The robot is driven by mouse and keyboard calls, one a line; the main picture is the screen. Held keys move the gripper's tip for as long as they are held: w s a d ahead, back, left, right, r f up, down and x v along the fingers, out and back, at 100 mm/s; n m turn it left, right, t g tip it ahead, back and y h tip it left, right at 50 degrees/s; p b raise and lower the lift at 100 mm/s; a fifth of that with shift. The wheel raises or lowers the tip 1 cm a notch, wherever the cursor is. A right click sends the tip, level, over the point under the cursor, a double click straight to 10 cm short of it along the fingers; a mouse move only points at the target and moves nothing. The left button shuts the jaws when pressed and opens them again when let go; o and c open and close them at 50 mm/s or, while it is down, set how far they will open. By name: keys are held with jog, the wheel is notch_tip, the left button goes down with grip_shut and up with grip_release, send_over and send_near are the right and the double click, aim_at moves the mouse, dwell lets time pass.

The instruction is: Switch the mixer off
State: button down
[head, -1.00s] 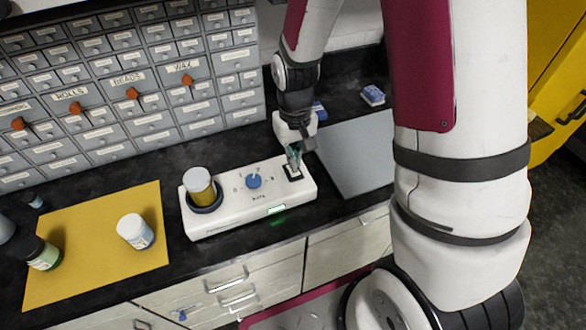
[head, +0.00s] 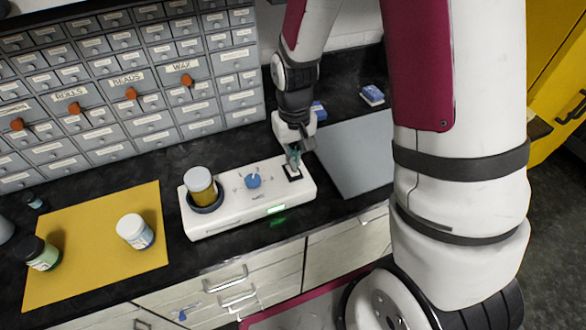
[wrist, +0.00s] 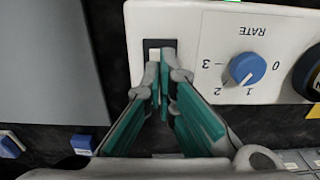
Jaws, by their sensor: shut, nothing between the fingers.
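The mixer (head: 235,217) is a long white box on the dark counter, with a green-lit display (head: 276,209) on its front. An amber jar with a white lid (head: 200,183) stands in the dark round holder at its left end. A blue rate knob (head: 253,181) sits mid-panel; it also shows in the wrist view (wrist: 246,68). A dark-framed switch with a pale rocker (wrist: 154,51) is at the right end. My gripper (head: 294,167) is shut and empty. In the wrist view its fingertips (wrist: 161,69) are at the switch and partly cover it; contact is unclear.
A yellow mat (head: 90,260) at left holds a white-lidded jar (head: 134,231) and a dark-lidded jar (head: 40,254). A grey mat (head: 350,155) lies right of the mixer, with blue-and-white blocks (head: 372,95) behind. Labelled drawers (head: 130,110) stand at the back.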

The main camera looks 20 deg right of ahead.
jog(key=shift+f+b, duration=0.5)
jog(key=shift+f, duration=0.85)
dwell(0.9)
jog(key=shift+r+p, duration=1.65)
jog(key=shift+r, duration=1.85)
jog(key=shift+r, duration=0.15)
notch_tip(320, 180, up, 9)
jog(key=t, duration=0.1)
send_over(297, 180)
jog(key=s+r+t, duration=0.2)
jog(key=s+r, duration=0.2)
jog(key=r, duration=0.4)
jog(key=s+r+t, duration=0.2)
jog(key=s+r, duration=0.5)
jog(key=s, duration=0.5)
jog(key=shift+r+t+b, duration=0.3)
jog(key=shift+r+b, duration=0.1)
jog(key=shift+b, duration=0.05)
